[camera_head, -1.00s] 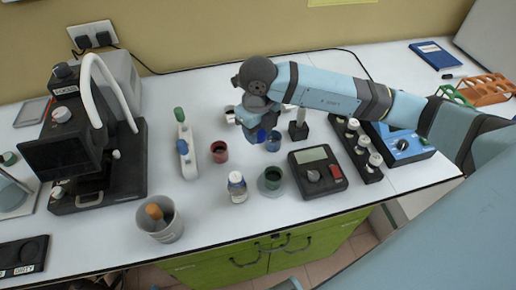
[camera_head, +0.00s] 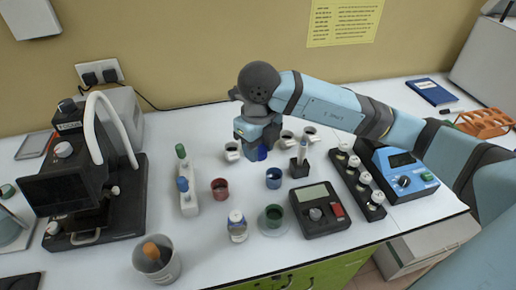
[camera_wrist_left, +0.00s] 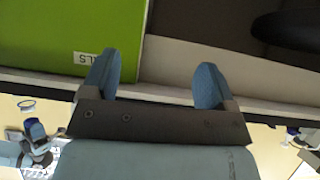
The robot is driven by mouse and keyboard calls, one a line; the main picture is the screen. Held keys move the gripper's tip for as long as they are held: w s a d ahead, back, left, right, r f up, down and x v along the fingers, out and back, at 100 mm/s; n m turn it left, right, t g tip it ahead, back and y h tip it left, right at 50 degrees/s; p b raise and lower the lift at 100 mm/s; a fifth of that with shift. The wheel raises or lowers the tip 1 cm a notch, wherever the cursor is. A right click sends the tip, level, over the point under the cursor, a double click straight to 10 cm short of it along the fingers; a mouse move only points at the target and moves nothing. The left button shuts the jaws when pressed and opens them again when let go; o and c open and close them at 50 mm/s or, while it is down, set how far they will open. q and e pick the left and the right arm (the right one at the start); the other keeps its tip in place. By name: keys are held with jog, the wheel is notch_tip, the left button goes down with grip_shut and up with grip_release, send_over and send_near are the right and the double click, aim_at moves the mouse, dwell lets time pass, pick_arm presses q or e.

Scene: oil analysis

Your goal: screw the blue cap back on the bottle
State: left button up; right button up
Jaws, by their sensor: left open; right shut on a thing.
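My right gripper (camera_head: 258,146) points down over the back middle of the bench, behind and left of the blue cup. It is shut on a blue thing, which looks like the blue cap (camera_head: 260,154); the fingers hide most of it. The bottle stands apart, in front of this gripper. My left gripper (camera_wrist_left: 155,85) shows only in the left wrist view, open and empty, by a green cabinet front.
A red cup (camera_head: 220,189), a blue cup (camera_head: 273,178) and a green cup (camera_head: 273,216) stand around the bottle. A white rack (camera_head: 188,203) is left, a dark meter (camera_head: 318,210) right. White cups (camera_head: 232,152) stand near my right gripper. A beaker (camera_head: 157,263) is front left.

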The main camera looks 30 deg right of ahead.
jog(key=w+f+n, duration=0.2)
jog(key=w+n, duration=0.3)
jog(key=n, duration=1.1)
jog(key=w+f+n, duration=0.2)
jog(key=w+n, duration=0.3)
jog(key=n, duration=1.2)
jog(key=shift+d, duration=0.35)
pick_arm(q)
jog(key=shift+c, duration=0.2)
jog(key=c, duration=0.7)
jog(key=shift+o, duration=0.2)
jog(key=shift+s+d, duration=0.1)
